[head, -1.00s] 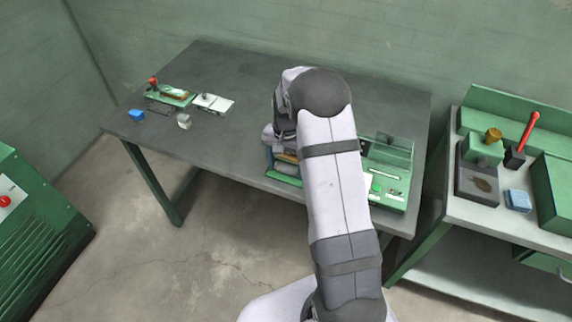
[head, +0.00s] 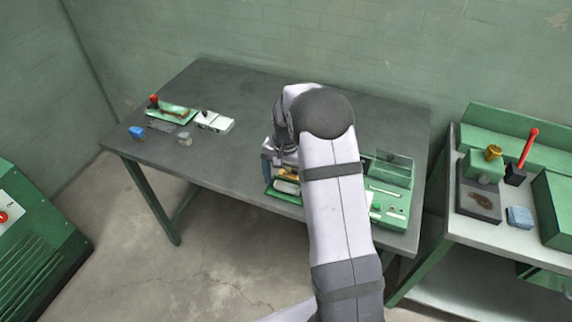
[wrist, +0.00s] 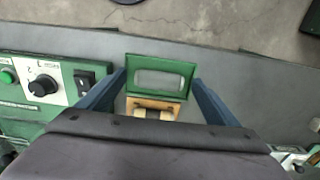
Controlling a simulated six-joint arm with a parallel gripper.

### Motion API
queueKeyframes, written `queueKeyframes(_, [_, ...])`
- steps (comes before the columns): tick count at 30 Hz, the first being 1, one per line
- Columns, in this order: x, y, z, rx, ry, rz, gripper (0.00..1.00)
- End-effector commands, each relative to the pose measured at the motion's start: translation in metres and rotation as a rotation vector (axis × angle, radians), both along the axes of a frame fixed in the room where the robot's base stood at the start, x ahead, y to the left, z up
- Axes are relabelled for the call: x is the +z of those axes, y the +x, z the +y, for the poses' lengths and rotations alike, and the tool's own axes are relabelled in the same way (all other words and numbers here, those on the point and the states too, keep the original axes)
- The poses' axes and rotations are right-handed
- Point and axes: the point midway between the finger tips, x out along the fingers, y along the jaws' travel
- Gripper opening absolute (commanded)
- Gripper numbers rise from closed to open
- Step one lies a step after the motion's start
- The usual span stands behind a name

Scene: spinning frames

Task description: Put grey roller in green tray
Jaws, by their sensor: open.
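A small green tray (wrist: 138,79) lies at the table's near edge, between my fingers in the wrist view. A light grey, rounded, elongated shape, which looks like the grey roller (wrist: 160,80), lies inside it. In the head view, the grey roller (head: 286,187) and green tray (head: 283,196) show just below my gripper, partly hidden by my arm. My gripper (wrist: 160,77) is open, its two blue fingers apart on either side of the tray, with nothing held between them. Whether the fingers touch the tray cannot be told.
A tan wooden piece (wrist: 156,104) sits beside the tray. A green control box (wrist: 40,88) with a knob is close by. Blue block (head: 136,132), small grey piece (head: 184,139) and green board (head: 170,114) are at the table's left.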

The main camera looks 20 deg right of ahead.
Motion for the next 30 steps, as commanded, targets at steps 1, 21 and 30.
queueKeyframes(1, [0.006,0.001,0.000,0.000,-0.001,-0.005,0.85])
queueKeyframes(21, [0.101,0.000,0.000,0.000,0.000,-0.001,0.85])
queueKeyframes(30, [0.104,-0.006,0.005,0.025,0.000,0.000,0.85])
